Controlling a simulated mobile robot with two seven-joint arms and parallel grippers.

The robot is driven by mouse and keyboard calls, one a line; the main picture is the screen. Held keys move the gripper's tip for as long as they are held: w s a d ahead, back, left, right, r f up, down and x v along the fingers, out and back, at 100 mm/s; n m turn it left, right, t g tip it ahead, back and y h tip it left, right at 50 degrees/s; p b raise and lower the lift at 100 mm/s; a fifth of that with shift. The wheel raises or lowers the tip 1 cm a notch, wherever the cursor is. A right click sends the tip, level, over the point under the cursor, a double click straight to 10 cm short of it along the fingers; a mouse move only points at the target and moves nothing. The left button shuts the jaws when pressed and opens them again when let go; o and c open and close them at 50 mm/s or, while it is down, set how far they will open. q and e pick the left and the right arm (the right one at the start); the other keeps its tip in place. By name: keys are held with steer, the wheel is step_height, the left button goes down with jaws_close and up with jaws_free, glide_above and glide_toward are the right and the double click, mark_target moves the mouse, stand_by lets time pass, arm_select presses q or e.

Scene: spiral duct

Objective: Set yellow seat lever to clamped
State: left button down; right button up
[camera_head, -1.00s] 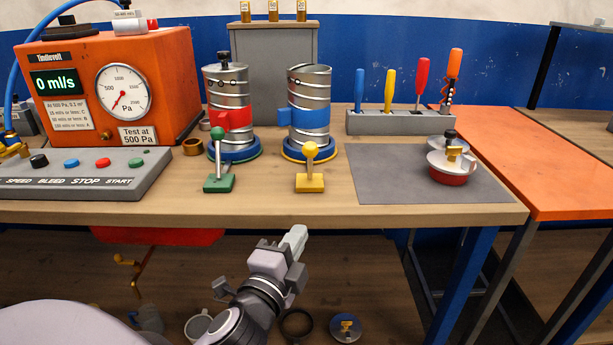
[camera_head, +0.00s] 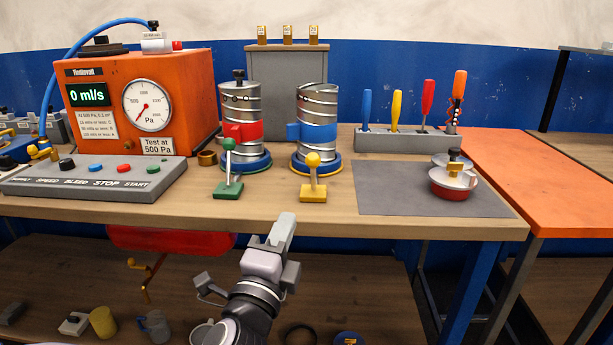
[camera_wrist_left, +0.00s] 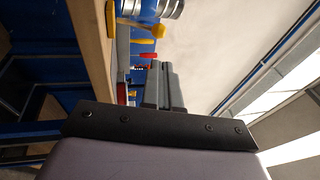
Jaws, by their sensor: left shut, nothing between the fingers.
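The yellow seat lever (camera_head: 313,176) stands near the bench's front edge, a yellow knob on a grey shaft over a yellow base. My right gripper is out of view.
A green lever (camera_head: 229,172) and a second duct with a red band (camera_head: 241,125) stand to the left. The orange tester (camera_head: 190,85) and a button panel (camera_head: 100,181) are further left. A grey mat (camera_head: 400,200) lies right. The bench's front edge (camera_head: 390,226) lies beyond my gripper.

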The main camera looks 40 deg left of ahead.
arm_select(q)
steer(key=p, duration=0.2)
glide_toward(310, 164)
steer(key=x, duration=0.5)
steer(key=shift+x, duration=0.95)
